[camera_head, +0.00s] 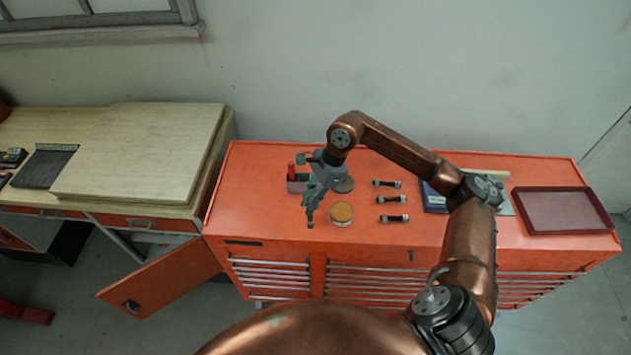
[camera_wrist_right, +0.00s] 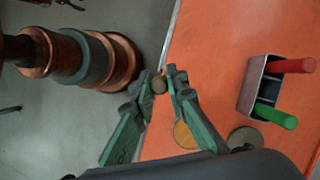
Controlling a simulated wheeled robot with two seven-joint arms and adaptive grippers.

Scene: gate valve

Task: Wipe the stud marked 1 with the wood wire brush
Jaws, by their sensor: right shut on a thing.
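My right gripper (camera_head: 311,208) is over the left part of the orange tool bench, near its front edge. In the right wrist view its fingers (camera_wrist_right: 163,82) are closed on a small brown round-ended thing (camera_wrist_right: 159,85). This looks like the wood wire brush's handle seen end-on; its bristles are hidden. Three dark studs with pale ends lie in a column to the gripper's right: back (camera_head: 386,183), middle (camera_head: 391,199) and front (camera_head: 393,218). They are apart from the gripper. Their number marks are too small to read. My left gripper is not in view.
The bench top (camera_head: 270,220) is mostly clear. A caddy (camera_wrist_right: 249,88) holds red and green handles. A tin of orange-brown stuff (camera_head: 342,213) and a grey disc (camera_head: 343,185) are near the gripper. A blue item (camera_head: 434,200) and dark-red tray (camera_head: 566,210) lie right.

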